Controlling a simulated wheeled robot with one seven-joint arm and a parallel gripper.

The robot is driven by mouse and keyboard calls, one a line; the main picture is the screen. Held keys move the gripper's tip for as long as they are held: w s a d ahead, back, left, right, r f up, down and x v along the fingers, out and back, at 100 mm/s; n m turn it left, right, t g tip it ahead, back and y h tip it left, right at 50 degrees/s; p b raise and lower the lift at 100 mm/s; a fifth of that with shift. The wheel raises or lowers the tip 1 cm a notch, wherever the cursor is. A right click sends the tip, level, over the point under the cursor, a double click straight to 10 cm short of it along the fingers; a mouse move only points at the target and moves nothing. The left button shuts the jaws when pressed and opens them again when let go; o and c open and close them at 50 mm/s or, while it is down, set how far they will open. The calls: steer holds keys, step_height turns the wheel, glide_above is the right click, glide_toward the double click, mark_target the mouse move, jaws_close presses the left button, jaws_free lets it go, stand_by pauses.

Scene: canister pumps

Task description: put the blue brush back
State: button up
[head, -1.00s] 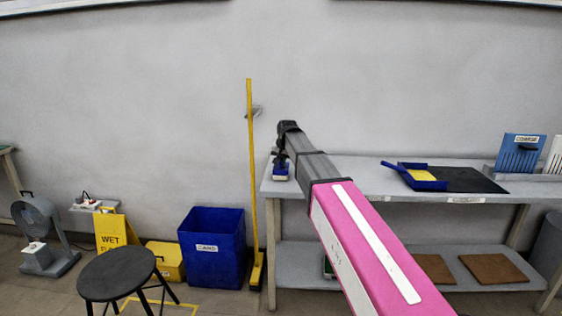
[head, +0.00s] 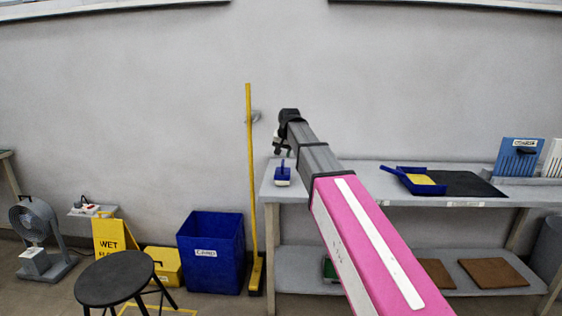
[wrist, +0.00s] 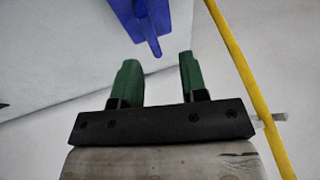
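The blue brush (head: 282,177) stands with its handle up on the left end of the grey bench top (head: 340,178). In the wrist view its blue handle (wrist: 145,22) points toward the gap between my fingers, with its tip just beyond them. My gripper (head: 282,149) is above the brush, apart from it. In the wrist view the two green fingers of my gripper (wrist: 157,62) are spread with nothing between them.
A yellow-handled broom (head: 250,180) leans by the wall hook left of the bench. A blue dustpan (head: 418,182) with something yellow in it lies by a black mat (head: 465,183). A blue bin (head: 211,254) and black stool (head: 115,278) stand on the floor.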

steer(key=shift+v, duration=2.15)
